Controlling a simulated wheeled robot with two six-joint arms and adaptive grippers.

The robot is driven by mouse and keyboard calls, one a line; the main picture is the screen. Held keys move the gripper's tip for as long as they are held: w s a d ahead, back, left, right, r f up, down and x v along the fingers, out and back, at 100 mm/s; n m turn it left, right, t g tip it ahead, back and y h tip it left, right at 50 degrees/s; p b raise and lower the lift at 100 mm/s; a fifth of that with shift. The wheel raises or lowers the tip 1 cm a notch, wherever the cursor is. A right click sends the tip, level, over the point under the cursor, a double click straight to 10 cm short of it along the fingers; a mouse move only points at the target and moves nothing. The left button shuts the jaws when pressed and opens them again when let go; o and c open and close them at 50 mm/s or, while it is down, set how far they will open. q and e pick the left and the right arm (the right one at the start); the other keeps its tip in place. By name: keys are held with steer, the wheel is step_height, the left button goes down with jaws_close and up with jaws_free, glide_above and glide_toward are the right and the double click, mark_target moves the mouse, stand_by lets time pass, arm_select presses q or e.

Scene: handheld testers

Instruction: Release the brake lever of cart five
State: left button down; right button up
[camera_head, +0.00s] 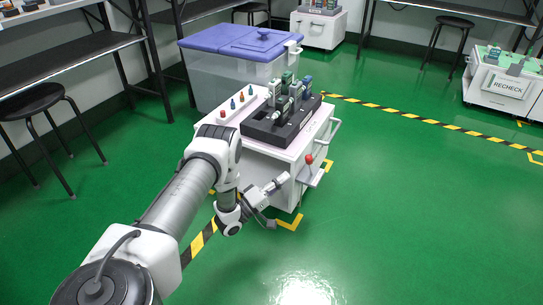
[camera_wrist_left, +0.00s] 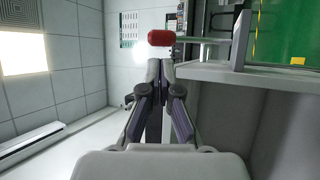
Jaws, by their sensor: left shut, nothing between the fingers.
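A white cart (camera_head: 262,172) stands in the middle of the head view; I see no number on it. Its brake lever is a thin rod with a red knob (camera_head: 309,158), upright above a small grey plate (camera_head: 310,177) at the cart's right side. My left gripper (camera_head: 284,178) is beside the cart's front face, a little left of the lever. In the left wrist view the red knob (camera_wrist_left: 161,38) lies just beyond the fingertips (camera_wrist_left: 160,68), with the rod running to the right. The fingers are shut and empty. Whether they touch the knob I cannot tell. My right gripper is not in view.
On the cart are a black tray (camera_head: 283,128) of handheld testers and a white block with coloured pegs (camera_head: 237,103). A lidded clear bin (camera_head: 235,75) stands behind it. A "RECHECK" cart (camera_head: 505,85) is at far right. Green floor (camera_head: 420,210) is free to the right.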

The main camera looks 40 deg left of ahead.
mark_target(310, 166)
arm_select(q)
steer(key=b+x, duration=0.4)
steer(key=x, duration=0.2)
steer(key=shift+w, duration=0.25)
steer(key=shift+d, duration=0.1)
